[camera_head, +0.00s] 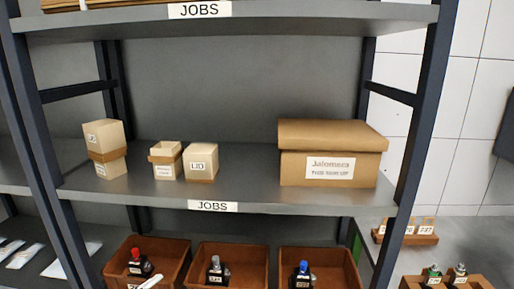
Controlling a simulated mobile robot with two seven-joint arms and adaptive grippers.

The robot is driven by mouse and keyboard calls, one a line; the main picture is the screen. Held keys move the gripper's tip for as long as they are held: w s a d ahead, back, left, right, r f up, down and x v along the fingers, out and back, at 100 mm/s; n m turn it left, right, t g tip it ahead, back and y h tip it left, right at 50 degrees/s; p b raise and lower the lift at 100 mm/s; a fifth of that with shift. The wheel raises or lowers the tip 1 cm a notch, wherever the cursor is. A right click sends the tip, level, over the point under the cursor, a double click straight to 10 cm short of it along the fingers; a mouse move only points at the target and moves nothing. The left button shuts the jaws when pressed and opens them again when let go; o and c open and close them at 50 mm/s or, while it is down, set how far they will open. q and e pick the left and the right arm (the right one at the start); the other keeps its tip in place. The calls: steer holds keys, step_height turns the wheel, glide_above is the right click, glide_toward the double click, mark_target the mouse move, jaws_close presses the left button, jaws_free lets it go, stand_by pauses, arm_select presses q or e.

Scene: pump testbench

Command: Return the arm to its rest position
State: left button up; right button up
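Neither of my grippers shows in the head view, and no part of my arms can be made out. The view is filled by a dark metal shelving rack. Its middle shelf (255,202) carries a "JOBS" label and holds a tall box (104,150), an open small box (165,161), a closed small box (201,163) and a large brown cardboard box (333,154).
Below are three brown bins, left (178,262), middle (256,260) and right (345,265), each with a small bottle-like item. An upper shelf (290,14) spans the top. Wooden holders (408,239) stand at right. White sheets (30,252) lie at lower left.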

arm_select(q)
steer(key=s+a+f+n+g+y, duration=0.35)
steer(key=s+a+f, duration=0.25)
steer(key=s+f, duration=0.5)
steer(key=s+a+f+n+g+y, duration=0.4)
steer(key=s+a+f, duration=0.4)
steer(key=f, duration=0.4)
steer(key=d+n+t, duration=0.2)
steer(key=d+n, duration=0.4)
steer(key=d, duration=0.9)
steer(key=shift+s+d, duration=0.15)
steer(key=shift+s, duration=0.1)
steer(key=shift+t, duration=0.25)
